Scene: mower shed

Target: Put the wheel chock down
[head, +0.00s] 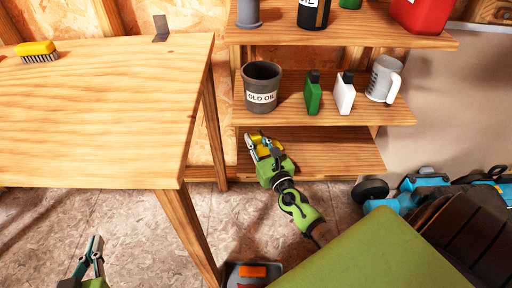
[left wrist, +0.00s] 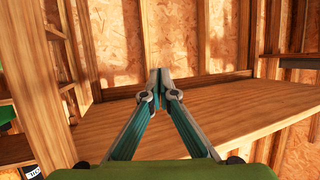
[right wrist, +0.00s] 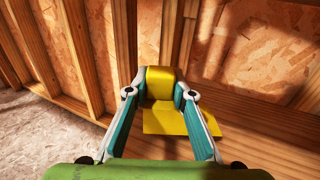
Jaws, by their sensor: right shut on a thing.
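The yellow wheel chock (right wrist: 160,82) is between the fingers of my right gripper (right wrist: 159,94), which is shut on it. In the head view the chock (head: 262,139) and my right gripper (head: 262,146) are at the left part of the lowest wooden shelf (head: 335,150). The gripper partly hides the chock there, and I cannot tell whether it touches the boards. My left gripper (head: 94,250) is low at the left in the head view, in front of the workbench. Its fingertips meet with nothing between them in the left wrist view (left wrist: 160,75).
A grey OLD OIL bucket (head: 262,88), a green bottle (head: 313,93), a white bottle (head: 344,94) and a measuring jug (head: 382,80) stand on the shelf above. A workbench (head: 100,110) with a yellow brush (head: 37,52) is left. The lowest shelf's right part is clear.

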